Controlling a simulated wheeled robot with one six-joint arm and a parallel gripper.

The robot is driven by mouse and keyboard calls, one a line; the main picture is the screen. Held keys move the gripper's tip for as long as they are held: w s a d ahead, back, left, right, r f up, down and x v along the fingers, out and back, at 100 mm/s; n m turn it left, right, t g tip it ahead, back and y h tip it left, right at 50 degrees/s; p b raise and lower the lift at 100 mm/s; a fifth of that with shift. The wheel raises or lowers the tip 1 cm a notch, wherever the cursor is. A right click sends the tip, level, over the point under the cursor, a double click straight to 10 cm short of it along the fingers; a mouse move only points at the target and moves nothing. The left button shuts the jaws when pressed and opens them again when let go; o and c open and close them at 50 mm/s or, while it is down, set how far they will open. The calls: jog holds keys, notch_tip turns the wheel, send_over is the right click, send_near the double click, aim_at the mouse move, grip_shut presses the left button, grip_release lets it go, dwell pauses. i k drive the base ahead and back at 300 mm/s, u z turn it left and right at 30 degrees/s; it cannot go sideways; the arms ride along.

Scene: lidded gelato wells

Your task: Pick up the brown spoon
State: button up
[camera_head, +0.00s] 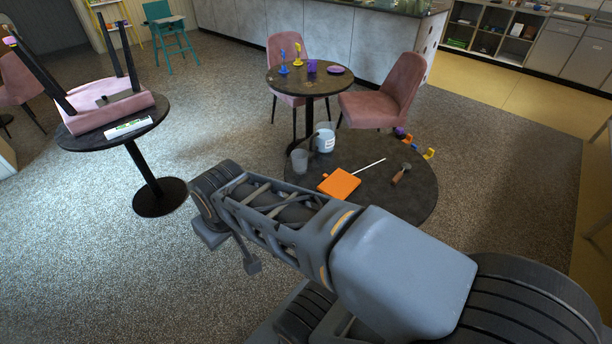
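A brown-handled utensil (399,177) lies on the dark round table nearest to me, right of its middle. Its brown handle points toward me and its small dark end points away. It is the only brown utensil I can make out, but its end is too small to tell if it is a spoon. My arm crosses in front of the table's near side. Small dark parts at the arm's far left end (231,252) look like my gripper, well left of the utensil and apart from it. I cannot tell whether it is open or shut.
The near table (425,200) also holds an orange board (340,184), a white stick (369,165), a clear cup (299,160), a white tub (325,140) and small colored items. Pink chairs (385,98) stand behind it. Another table (80,143) stands left. Carpet between is clear.

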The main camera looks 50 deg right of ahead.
aim_at(405, 166)
jog(key=z, duration=0.05)
jog(key=i, duration=1.45)
jog(key=z, duration=2.65)
jog(key=k, duration=0.2)
jog(key=z, duration=2.4)
